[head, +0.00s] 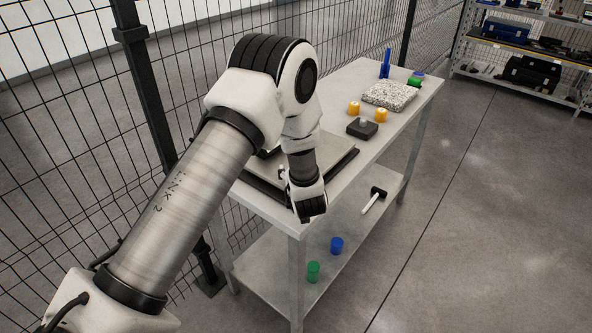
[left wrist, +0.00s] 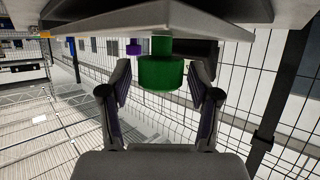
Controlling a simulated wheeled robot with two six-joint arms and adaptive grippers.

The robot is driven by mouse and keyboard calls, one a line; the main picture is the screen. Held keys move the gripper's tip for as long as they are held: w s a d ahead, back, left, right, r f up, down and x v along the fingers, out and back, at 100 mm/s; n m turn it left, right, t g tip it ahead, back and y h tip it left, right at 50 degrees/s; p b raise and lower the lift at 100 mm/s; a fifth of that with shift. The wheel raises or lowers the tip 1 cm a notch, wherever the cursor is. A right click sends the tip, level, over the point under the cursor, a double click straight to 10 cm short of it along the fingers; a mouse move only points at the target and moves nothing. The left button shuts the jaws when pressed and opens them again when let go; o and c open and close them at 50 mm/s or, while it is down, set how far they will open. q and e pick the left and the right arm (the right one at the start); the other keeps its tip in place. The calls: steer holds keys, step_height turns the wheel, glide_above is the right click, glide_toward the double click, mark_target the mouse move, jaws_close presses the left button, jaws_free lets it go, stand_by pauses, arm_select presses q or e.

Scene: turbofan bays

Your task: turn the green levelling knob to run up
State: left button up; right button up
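The green knob (left wrist: 160,73) hangs on a stem below a pale grey body in the left wrist view. My left gripper (left wrist: 162,98) is open, with one finger on each side of the knob and a visible gap on both sides. In the head view my left gripper (head: 312,207) is at the near corner of the workbench, and its fingers are mostly hidden by the hand. A smaller purple knob (left wrist: 134,48) hangs farther back and left in the wrist view. My right gripper is out of view.
On the bench (head: 343,181) stand yellow knobs (head: 353,108), a dark block (head: 362,128) and a speckled slab (head: 389,96). Mesh fencing (head: 60,130) runs behind.

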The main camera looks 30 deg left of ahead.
arm_select(q)
steer(key=v, duration=1.2)
